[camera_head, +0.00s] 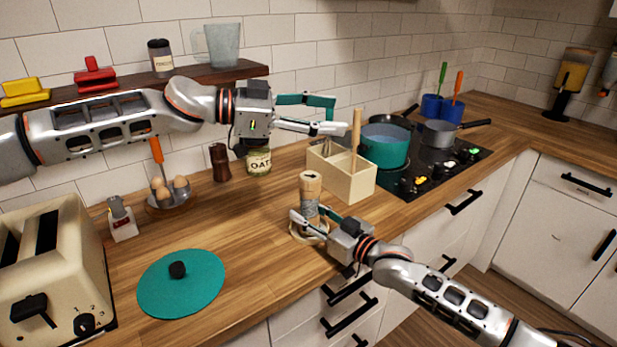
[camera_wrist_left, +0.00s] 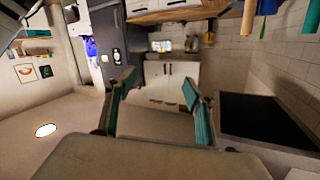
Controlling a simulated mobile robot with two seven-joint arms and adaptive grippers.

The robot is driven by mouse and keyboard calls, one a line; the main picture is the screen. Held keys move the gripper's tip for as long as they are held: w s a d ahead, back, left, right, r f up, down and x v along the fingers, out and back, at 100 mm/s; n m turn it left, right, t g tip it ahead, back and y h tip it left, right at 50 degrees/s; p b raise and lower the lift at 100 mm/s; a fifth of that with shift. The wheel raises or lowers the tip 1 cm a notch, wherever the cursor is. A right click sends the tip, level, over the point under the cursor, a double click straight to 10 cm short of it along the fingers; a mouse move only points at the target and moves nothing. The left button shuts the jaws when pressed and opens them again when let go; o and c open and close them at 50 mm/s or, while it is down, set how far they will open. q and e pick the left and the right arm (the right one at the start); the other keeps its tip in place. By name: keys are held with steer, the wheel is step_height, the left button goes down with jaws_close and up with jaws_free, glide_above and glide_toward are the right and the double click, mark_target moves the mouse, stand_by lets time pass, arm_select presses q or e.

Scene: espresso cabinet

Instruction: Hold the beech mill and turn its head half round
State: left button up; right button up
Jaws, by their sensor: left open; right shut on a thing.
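The beech mill (camera_head: 310,184) stands upright on the wooden counter in the head view, a pale wooden body with a grey band around its middle. My right gripper (camera_head: 309,224) is shut on the beech mill low on its body, coming from the front right. My left gripper (camera_head: 342,112) is open and empty, up above and behind the mill, near the wooden handle in the utensil box. In the left wrist view its two teal-padded fingers (camera_wrist_left: 158,100) stand apart with nothing between them. The mill's lower part is partly hidden by my right gripper.
A beech box (camera_head: 345,180) with a wooden utensil stands behind right of the mill. A teal pot (camera_head: 384,146) sits on the hob. A dark brown mill (camera_head: 220,162) and an oats jar (camera_head: 258,162) stand behind. A teal lid (camera_head: 182,284) lies at front left.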

mark_target(307, 177)
arm_select(q)
steer(key=s+a+f+n+t+y, duration=0.1)
steer(key=a+f+n+t+y, duration=0.5)
steer(key=a+f, duration=0.6)
steer(key=shift+n+g+h, duration=0.7)
steer(key=shift+g, duration=0.1)
steer(key=x, duration=1.1)
steer(key=shift+w+d+f, duration=0.1)
steer(key=shift+d+f, duration=0.05)
steer(key=shift+f, duration=0.35)
steer(key=c, duration=1.2)
